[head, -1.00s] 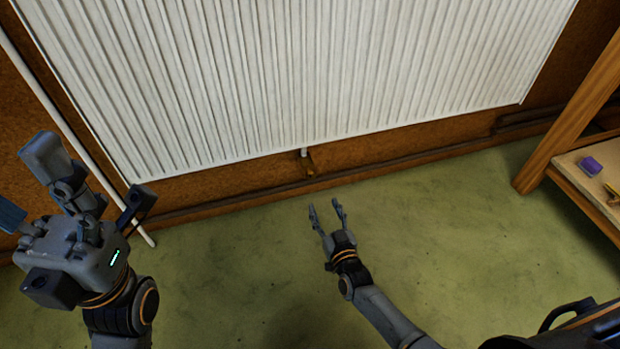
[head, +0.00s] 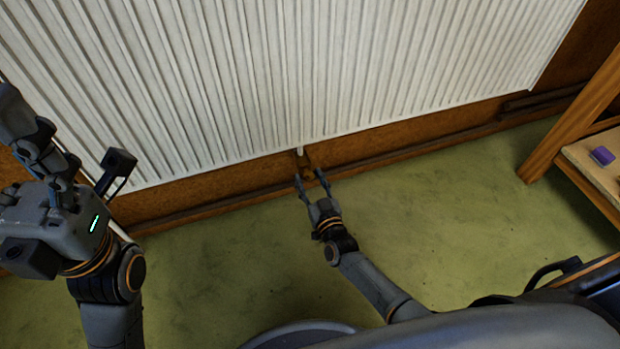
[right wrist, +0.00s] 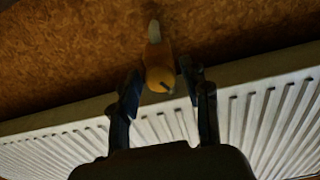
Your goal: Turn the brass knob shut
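The brass knob (head: 302,161) sits low on the wall, under the bottom edge of the white ribbed radiator. In the right wrist view the knob (right wrist: 160,76) looks rounded, with a dark slot mark, at the end of a pale pipe (right wrist: 154,31). My right gripper (head: 309,176) is open just in front of the knob. In the right wrist view its fingers stand apart, one to each side of the knob, with gaps showing. My left gripper (head: 42,150) is at the left edge, away from the knob; one finger stands spread out, partly cut off by the frame.
The white radiator (head: 300,70) fills the wall above the knob. A dark skirting rail (head: 400,151) runs along the wall foot. A wooden shelf unit (head: 566,130) with a purple block (head: 602,156) stands at the right. The green floor (head: 450,210) is clear.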

